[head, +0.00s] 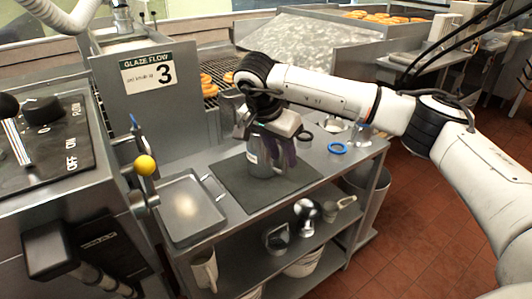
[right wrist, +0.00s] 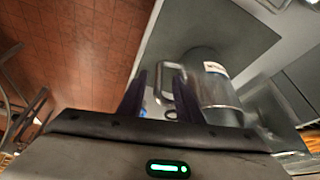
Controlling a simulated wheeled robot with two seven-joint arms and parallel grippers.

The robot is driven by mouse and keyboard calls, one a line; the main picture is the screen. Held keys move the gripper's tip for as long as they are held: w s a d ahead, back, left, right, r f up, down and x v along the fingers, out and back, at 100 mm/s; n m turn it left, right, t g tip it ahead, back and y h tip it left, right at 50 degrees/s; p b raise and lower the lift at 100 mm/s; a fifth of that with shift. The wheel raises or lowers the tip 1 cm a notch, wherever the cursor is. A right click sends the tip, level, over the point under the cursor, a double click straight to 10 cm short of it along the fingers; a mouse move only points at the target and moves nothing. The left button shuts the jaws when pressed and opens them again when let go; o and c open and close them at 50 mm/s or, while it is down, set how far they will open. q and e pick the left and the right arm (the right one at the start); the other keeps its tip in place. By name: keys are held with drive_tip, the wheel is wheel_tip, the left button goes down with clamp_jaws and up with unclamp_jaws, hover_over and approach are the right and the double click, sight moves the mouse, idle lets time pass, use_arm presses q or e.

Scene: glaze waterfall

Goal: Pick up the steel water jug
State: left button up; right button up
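The steel water jug (head: 258,160) stands upright on a dark mat (head: 236,187) on the metal cart. My right gripper (head: 281,160) is lowered at the jug's right side, and its hand and fingers hide part of the jug. In the right wrist view the jug (right wrist: 207,84) shows a small label on its side. Its handle (right wrist: 160,76) lies between the two dark fingers of the right gripper (right wrist: 159,82). The fingers stand apart, with gaps beside the handle. My left gripper is in neither view.
A metal tray (head: 190,207) lies left of the mat. A blue ring (head: 338,148) lies to the right. Scoops and a metal jug (head: 277,238) sit on the lower shelf.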

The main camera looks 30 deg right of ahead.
drive_tip(key=shift+w+d+f, duration=0.15)
drive_tip(key=shift+d+f, duration=0.05)
drive_tip(key=shift+f, duration=0.4)
clamp_jaws()
drive_tip(key=shift+r, duration=0.1)
idle(0.9)
